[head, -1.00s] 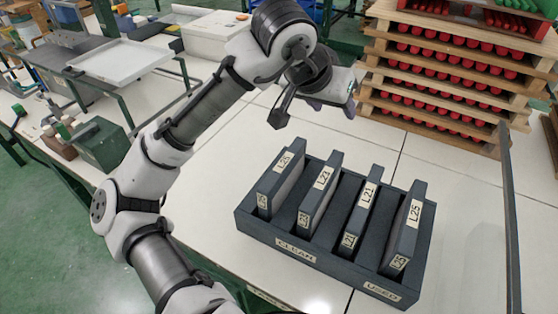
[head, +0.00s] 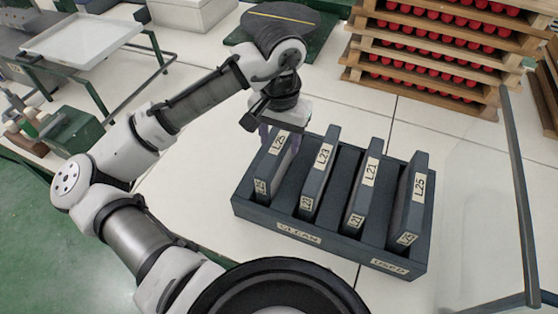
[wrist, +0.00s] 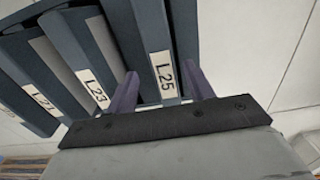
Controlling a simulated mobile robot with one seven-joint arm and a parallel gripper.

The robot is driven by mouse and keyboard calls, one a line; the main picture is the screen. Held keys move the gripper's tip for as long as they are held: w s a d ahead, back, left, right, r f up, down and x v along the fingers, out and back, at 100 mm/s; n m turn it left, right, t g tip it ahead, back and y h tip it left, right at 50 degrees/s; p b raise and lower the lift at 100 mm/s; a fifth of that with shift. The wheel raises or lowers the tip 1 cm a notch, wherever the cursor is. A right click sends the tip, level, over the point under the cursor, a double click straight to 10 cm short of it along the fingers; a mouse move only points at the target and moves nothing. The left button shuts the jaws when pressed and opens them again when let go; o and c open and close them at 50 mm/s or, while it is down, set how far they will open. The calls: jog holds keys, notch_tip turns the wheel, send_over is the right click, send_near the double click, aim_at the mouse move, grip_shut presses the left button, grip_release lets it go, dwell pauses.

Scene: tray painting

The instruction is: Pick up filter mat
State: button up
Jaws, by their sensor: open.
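Several dark framed filter mats stand upright in slots of a dark crate (head: 300,238) marked CLEAN at left and USED at right. The leftmost mat (head: 268,178) has a label that reads L25 in the wrist view (wrist: 150,35). To its right stand the L23 mat (head: 318,172), the L21 mat (head: 364,187) and, at the USED end, another mat (head: 411,200) whose label looks like L25. My gripper (head: 281,139) is open above the leftmost mat. In the wrist view its purple fingers (wrist: 161,88) sit on either side of that mat's labelled top edge; contact cannot be told.
The white table is clear around the crate. A clear panel with a dark frame (head: 520,190) stands at right. Stacked wooden pallets (head: 430,50) with red parts are behind. A round dark disc (head: 280,20) lies behind my gripper. A white tray (head: 80,40) is at far left.

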jog(key=shift+w+a+f+p, duration=0.15)
jog(key=shift+f+p, duration=0.15)
jog(key=shift+f, duration=1.25)
jog(key=shift+w+a+f+p, duration=0.1)
jog(key=shift+f+p, duration=0.2)
jog(key=shift+f, duration=1.2)
jog(key=shift+c, duration=0.3)
jog(key=c, duration=0.9)
